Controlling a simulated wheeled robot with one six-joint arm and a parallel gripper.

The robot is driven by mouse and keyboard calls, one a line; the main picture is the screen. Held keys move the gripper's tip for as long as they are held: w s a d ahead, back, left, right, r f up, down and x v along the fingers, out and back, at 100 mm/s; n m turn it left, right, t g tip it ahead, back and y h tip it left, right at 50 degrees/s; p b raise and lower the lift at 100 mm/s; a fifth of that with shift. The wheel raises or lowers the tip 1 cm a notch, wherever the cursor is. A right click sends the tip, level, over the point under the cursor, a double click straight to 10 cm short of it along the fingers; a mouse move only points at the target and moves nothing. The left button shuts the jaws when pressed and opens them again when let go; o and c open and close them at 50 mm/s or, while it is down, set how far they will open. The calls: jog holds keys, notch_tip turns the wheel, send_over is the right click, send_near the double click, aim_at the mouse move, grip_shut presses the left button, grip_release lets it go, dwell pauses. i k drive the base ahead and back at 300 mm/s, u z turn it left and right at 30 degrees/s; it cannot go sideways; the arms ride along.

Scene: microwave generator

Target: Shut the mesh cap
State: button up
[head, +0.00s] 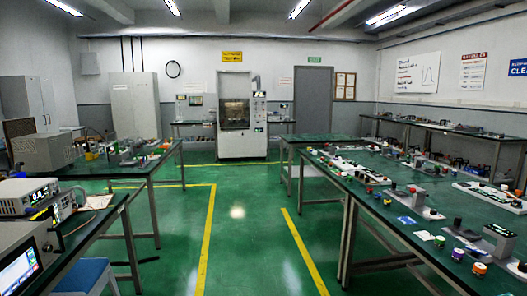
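A brown, mesh-like panel (19,127) stands upright at the far left, by the back of a beige-grey box (45,152) on the left bench. It looks like a raised mesh cap, but it is small and I cannot tell for sure how it joins the box. My gripper is not in view.
Green-topped benches stand left (140,168) and right (350,185), with small parts and instruments on them. A blue stool (82,277) is at the lower left. A white cabinet machine (234,115) stands at the back. The green floor between the yellow lines (245,240) is clear.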

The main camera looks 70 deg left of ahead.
aim_at(18, 166)
jog(key=u, duration=2.85)
jog(key=i, duration=5.6)
jog(key=u, duration=2.85)
